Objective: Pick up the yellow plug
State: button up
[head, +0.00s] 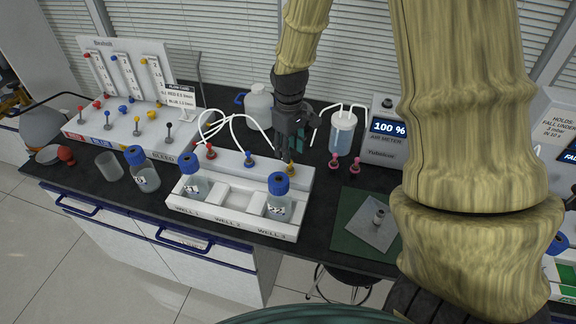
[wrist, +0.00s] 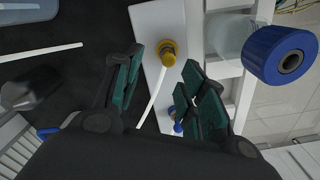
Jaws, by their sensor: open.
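The yellow plug (head: 291,168) stands at the right end of a row on the back ledge of the white well rack (head: 225,222). In the wrist view the yellow plug (wrist: 168,53) shows between my fingertips, with a white tube running from it. My gripper (head: 288,147) points down just above and behind the plug. In the wrist view its green-padded fingers (wrist: 163,58) are open, one on either side of the plug in the picture. Whether the pads touch the plug I cannot tell.
A blue plug (head: 249,160) and a red plug (head: 211,151) stand left along the ledge. A blue-capped bottle (head: 278,205) stands close in front. A clear washing bottle (head: 343,131) and the air meter (head: 388,138) are to the right. White tubes loop behind the rack.

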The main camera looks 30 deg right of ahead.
aim_at(290, 166)
jog(key=shift+f, duration=0.1)
jog(key=shift+s+a+f+p, duration=0.15)
jog(key=shift+s+f+p, duration=0.15)
jog(key=shift+s+p, duration=0.35)
jog(key=shift+s+f, duration=0.25)
jog(key=shift+f, duration=0.1)
jog(key=shift+w+a+f+p, duration=0.1)
jog(key=shift+w+f+p, duration=0.15)
jog(key=shift+f, duration=0.3)
jog(key=shift+w+f+p, duration=0.1)
jog(key=shift+w+f, duration=0.1)
jog(key=shift+f, duration=0.65)
jog(key=shift+s+f, duration=0.1)
jog(key=shift+s, duration=0.05)
grip_shut()
